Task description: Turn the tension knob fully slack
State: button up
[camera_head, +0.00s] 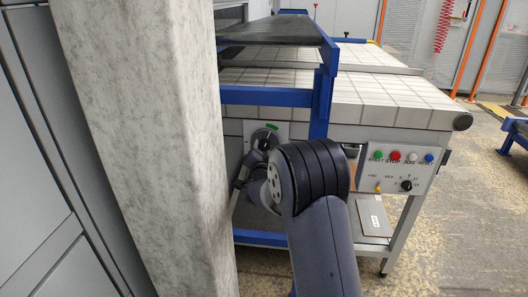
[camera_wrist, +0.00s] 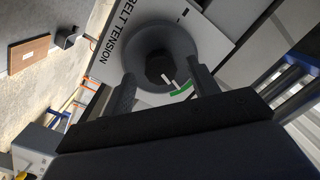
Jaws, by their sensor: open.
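The tension knob (camera_wrist: 158,68) is a dark round knob with a black centre on a pale plate (camera_wrist: 103,58) labelled BELT TENSION. A green arc (camera_wrist: 181,89) and short white marks show near its lower edge in the wrist view. My gripper (camera_wrist: 164,90) is open, with one finger on each side of the knob's centre; I cannot tell whether they touch it. In the head view the knob (camera_head: 263,139) is a small dark shape on the plate under the table edge, with a green arc above it. My arm partly hides this area.
A mottled grey pillar (camera_head: 150,120) stands close on the left. A blue frame post (camera_head: 320,104) rises right of the knob. A control panel (camera_head: 395,168) with coloured buttons and a black selector hangs to the right. The tiled conveyor table (camera_head: 385,98) overhangs above.

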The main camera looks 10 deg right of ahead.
jog(key=shift+w+d, duration=0.1)
jog(key=shift+w, duration=0.35)
jog(key=c, duration=1)
